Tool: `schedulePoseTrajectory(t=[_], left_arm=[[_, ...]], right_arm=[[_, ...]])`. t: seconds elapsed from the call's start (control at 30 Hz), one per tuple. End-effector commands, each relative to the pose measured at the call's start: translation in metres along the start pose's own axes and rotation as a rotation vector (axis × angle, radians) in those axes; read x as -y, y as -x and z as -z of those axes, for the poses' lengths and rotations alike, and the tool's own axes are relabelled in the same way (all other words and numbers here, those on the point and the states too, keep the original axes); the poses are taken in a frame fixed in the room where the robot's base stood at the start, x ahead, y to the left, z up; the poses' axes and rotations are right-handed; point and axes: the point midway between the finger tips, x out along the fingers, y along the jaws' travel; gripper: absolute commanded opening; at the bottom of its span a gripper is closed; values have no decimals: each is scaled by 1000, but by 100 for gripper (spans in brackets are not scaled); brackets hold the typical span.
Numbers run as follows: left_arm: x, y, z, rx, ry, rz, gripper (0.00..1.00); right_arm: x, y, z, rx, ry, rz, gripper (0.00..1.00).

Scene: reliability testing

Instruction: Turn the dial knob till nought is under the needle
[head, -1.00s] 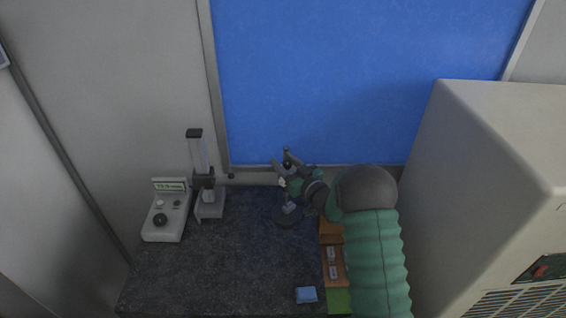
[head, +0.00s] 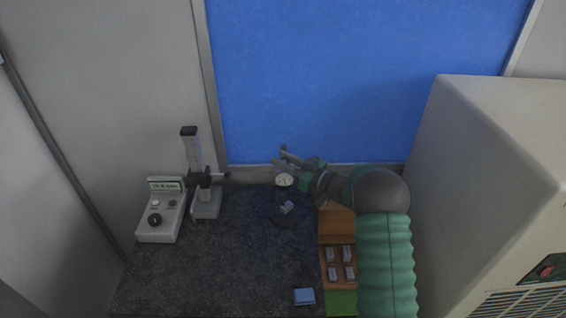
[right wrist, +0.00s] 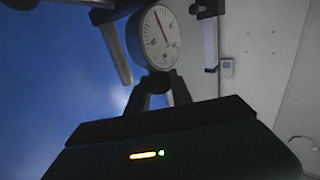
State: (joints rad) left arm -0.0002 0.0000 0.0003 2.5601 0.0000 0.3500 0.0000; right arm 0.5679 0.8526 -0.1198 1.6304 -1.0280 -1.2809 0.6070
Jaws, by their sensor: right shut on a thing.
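A round white dial (head: 284,180) with a dark rim stands near the back edge of the dark worktop. It shows larger in the right wrist view (right wrist: 161,37), with a red needle on its face; the figures are too small to read. My right gripper (head: 283,157) comes in from the right, just above the dial in the head view. It is shut on the dial knob at the rim; the fingers largely hide the knob. A small pale part (head: 288,208) lies on the dark base below the dial. My left gripper is not in view.
A white control box (head: 161,221) with a display and a black knob stands at the left, beside a column stand (head: 205,204). A brown tray (head: 323,265) with several small grey blocks and a blue pad (head: 304,297) lie to the right. A big beige cabinet (head: 480,180) bounds the right side.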

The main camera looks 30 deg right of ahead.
Motion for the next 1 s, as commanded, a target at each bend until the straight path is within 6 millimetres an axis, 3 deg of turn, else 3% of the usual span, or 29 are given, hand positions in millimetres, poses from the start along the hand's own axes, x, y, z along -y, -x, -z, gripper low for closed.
schedulePoseTrajectory(t=[0.13,0.17,0.3,0.67,0.77,1.0], left_arm=[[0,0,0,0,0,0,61],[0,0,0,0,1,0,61],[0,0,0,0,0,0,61],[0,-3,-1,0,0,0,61],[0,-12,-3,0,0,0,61],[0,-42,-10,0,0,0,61]], right_arm=[[-3,3,-5,12,-3,-9,0],[-3,3,-5,12,-3,-9,29],[-2,3,-4,9,-2,-7,48],[-2,5,-3,6,0,-7,49],[-2,19,-5,5,1,-8,49],[-4,88,-9,4,1,-12,49]])
